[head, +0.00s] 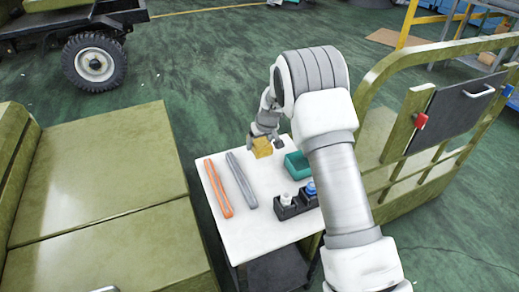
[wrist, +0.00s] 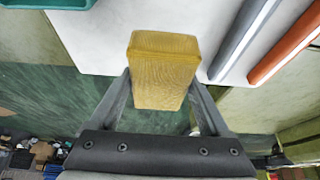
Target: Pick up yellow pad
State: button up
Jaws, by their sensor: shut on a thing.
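The yellow pad (head: 262,147) is a small block held in my gripper (head: 264,138) near the far edge of the white table. In the wrist view, the yellow pad (wrist: 163,72) sits between the two dark fingers of my gripper (wrist: 160,98), which are shut on its sides. The pad's top face and one long face show. In the head view the pad appears at or above the table's far edge; its exact height is hard to tell.
The white table (head: 245,230) bears an orange bar (head: 218,188), a grey bar (head: 241,181), a teal tray (head: 297,165) and a black holder (head: 290,208) with a white and a blue item. An olive vehicle frame (head: 398,140) stands right; olive panels (head: 110,200) stand left.

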jog(key=s+d+r, duration=0.4)
jog(key=d+r, duration=0.2)
jog(key=d, duration=0.5)
jog(key=shift+r+p, duration=0.35)
jog(key=shift+p, duration=0.05)
